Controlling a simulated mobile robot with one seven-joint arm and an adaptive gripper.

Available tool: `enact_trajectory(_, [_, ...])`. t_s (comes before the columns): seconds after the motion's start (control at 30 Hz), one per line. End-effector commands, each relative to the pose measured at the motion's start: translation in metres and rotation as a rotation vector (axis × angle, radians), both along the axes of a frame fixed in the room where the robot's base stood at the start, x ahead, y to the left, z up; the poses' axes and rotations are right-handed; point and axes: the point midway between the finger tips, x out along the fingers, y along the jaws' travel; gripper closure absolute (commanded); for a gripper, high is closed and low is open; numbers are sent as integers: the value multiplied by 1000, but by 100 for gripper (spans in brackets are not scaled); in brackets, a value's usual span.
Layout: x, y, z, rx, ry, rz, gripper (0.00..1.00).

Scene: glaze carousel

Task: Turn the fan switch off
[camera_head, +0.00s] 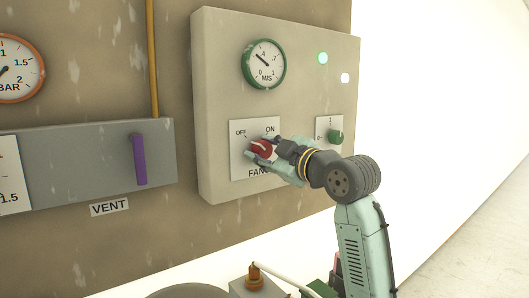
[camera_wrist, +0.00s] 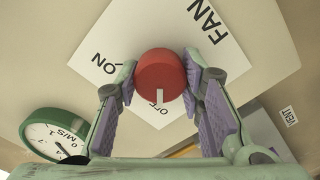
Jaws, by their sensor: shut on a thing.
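The fan switch is a red round knob (camera_head: 263,149) on a white plate (camera_head: 238,168) marked OFF, ON and FAN, on the grey panel. My gripper (camera_head: 266,150) reaches it from the right and is shut on the knob. In the wrist view the knob (camera_wrist: 160,68) sits between the two padded fingers (camera_wrist: 159,76), one on each side. A white mark on the knob points down in that view, toward the OFF label (camera_wrist: 161,108). The ON label (camera_wrist: 106,66) is to the left there. My fingers partly hide the knob in the head view.
A green-rimmed M/S gauge (camera_head: 263,64) is above the switch. A green knob (camera_head: 336,136) on its own plate is close on the right of my gripper. A green lamp (camera_head: 323,58) is lit. A purple VENT handle (camera_head: 139,159) is to the left.

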Motion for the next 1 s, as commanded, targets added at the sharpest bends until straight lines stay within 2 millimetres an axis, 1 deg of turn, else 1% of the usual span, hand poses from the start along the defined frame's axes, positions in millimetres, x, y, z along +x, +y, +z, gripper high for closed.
enact_trajectory(0.37, [0,0,0,-6,-4,0,93])
enact_trajectory(0.4, [0,0,0,-6,-4,0,64])
enact_trajectory(0.7, [0,0,0,-4,-3,0,45])
enact_trajectory(1.0, [-1,-1,0,-4,-4,-1,45])
